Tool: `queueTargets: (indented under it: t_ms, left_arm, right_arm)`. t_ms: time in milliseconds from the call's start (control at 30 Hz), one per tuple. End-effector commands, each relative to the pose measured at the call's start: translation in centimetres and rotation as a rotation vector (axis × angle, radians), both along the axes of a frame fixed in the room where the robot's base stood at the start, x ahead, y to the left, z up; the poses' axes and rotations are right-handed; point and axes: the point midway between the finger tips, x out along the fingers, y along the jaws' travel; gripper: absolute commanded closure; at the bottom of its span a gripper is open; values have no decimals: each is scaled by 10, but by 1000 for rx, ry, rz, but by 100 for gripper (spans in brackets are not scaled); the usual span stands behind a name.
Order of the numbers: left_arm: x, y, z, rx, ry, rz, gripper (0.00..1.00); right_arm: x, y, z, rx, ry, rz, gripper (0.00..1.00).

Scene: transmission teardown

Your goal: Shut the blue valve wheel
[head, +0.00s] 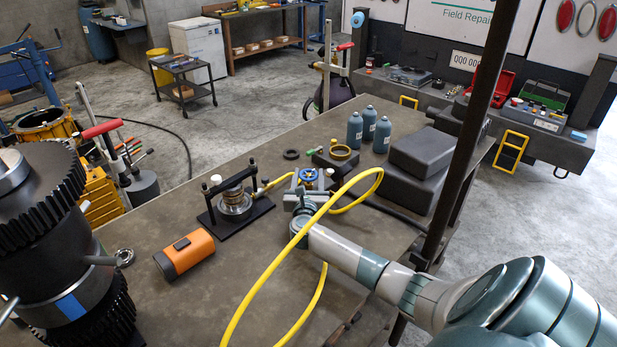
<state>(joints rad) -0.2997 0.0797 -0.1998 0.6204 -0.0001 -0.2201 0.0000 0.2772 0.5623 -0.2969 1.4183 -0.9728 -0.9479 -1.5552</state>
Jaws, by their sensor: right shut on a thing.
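The blue valve wheel (308,174) is a small blue round part on a grey fitting on the workbench, right of the centre. My right gripper (304,191) reaches it from the near side, with its wrist just below the wheel. It is shut on the wheel, though the fingertips are small and partly hidden by the yellow hose and the fitting. My left gripper is not in view.
A yellow hose (262,282) loops over my right wrist. A black press-like fixture (237,204), an orange device (184,254), grey bottles (369,124) and dark cases (417,160) stand around. A dark post (470,130) rises close to my right arm. A large gear stack (62,235) fills the left.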

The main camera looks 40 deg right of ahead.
Motion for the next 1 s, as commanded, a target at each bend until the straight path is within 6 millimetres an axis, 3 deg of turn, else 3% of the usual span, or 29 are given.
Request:
queueTargets:
  t_ms: [467,1000]
  left_arm:
    - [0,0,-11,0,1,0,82]
    - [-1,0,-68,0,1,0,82]
  right_arm:
    - [2,2,-2,4,-3,-284,73]
    - [3,1,-4,1,-1,-752,73]
